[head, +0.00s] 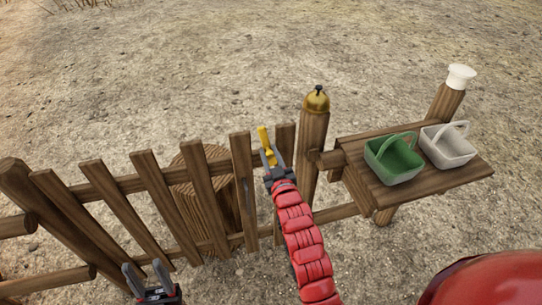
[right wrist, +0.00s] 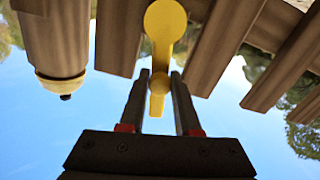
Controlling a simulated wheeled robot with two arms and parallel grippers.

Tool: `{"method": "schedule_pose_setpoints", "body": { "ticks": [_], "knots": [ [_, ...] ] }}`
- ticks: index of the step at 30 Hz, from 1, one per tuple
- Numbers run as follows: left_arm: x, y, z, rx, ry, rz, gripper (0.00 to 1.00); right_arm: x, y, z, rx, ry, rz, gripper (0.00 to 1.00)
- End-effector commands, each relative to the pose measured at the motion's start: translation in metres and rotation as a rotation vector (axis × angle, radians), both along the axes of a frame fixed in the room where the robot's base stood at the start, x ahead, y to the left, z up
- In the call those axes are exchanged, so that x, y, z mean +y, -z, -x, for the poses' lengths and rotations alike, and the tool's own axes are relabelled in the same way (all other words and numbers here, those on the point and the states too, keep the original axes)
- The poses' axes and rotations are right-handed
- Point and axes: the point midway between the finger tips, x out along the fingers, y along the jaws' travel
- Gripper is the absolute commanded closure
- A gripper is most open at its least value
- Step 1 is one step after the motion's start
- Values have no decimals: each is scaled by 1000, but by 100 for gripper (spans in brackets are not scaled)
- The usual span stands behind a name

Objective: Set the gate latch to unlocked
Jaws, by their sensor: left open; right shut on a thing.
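The yellow gate latch (head: 264,138) is on the wooden gate near its right end, beside the gate post. It also shows in the right wrist view (right wrist: 165,22), with a round hub and a narrow lever between the fingers. My right gripper (head: 271,158) is at the latch, shut on its lever; the fingers (right wrist: 160,92) stand on both sides of it. In the head view the lever points up and slightly left. My left gripper (head: 147,274) is open and empty at the bottom left, in front of the gate (head: 128,205).
A post with a brass bell (head: 316,100) stands just right of the latch. A wooden shelf (head: 440,182) at the right holds a green basket (head: 393,158) and a white basket (head: 447,145). A white object (head: 460,77) tops another post. A wooden stump (head: 205,190) stands behind the gate.

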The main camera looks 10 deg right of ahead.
Motion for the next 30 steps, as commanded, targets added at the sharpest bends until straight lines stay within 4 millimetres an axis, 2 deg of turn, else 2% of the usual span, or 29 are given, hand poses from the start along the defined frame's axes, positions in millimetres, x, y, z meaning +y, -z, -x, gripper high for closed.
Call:
{"method": "schedule_pose_setpoints", "body": {
  "ticks": [9,26,27,30],
  "knots": [
    [0,7,0,0,0,0,50,2,3,0,-2,0,122,100],
    [0,8,0,0,0,0,50,2,4,0,-1,-1,146,100],
    [0,8,0,0,0,0,50,2,4,0,-1,-1,146,61],
    [0,8,0,0,0,0,50,2,4,0,-1,0,146,43]
  ]
}}
